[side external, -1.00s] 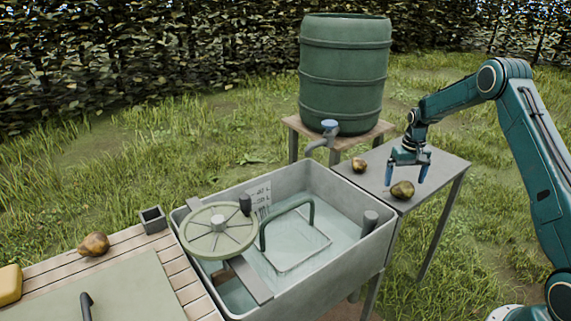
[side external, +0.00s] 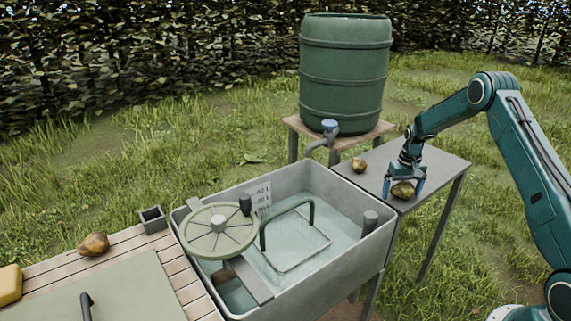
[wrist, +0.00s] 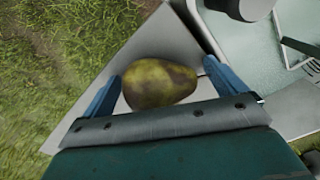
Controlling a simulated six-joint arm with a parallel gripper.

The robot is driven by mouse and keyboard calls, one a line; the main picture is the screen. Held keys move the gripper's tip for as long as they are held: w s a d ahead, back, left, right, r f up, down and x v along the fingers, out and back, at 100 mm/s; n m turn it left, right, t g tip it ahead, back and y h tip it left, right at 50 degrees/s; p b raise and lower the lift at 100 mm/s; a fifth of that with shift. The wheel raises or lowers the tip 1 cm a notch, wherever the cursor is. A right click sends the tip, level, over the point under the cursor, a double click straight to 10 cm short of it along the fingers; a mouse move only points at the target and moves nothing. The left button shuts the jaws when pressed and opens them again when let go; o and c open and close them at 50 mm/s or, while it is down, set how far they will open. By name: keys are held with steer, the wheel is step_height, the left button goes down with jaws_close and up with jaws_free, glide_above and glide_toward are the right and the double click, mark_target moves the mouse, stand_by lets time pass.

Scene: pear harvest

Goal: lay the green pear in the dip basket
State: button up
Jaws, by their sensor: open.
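The green pear (side external: 402,190), mottled green and brown, lies on the grey side table (side external: 440,168). In the wrist view the pear (wrist: 158,83) lies on its side between my two blue fingers, its stem toward the right finger. My gripper (side external: 403,192) is open and low around the pear, one finger on each side; in the wrist view my gripper (wrist: 162,85) shows small gaps, so it does not hold the pear. The dip basket, a wire frame (side external: 300,247) with a dark green arched handle (side external: 287,220), sits in the water of the sink.
The grey sink (side external: 349,262) stands left of the side table, with a round spoked wheel (side external: 218,231) over its left end. A brown pear (side external: 359,164) lies behind my gripper. Another pear (side external: 93,244) lies on the slatted bench. A green barrel (side external: 344,75) with a tap stands behind.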

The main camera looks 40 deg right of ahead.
mark_target(404, 183)
steer(key=c, duration=1.2)
steer(key=shift+c, duration=0.2)
steer(key=shift+r, duration=0.15)
step_height(404, 183, up, 20)
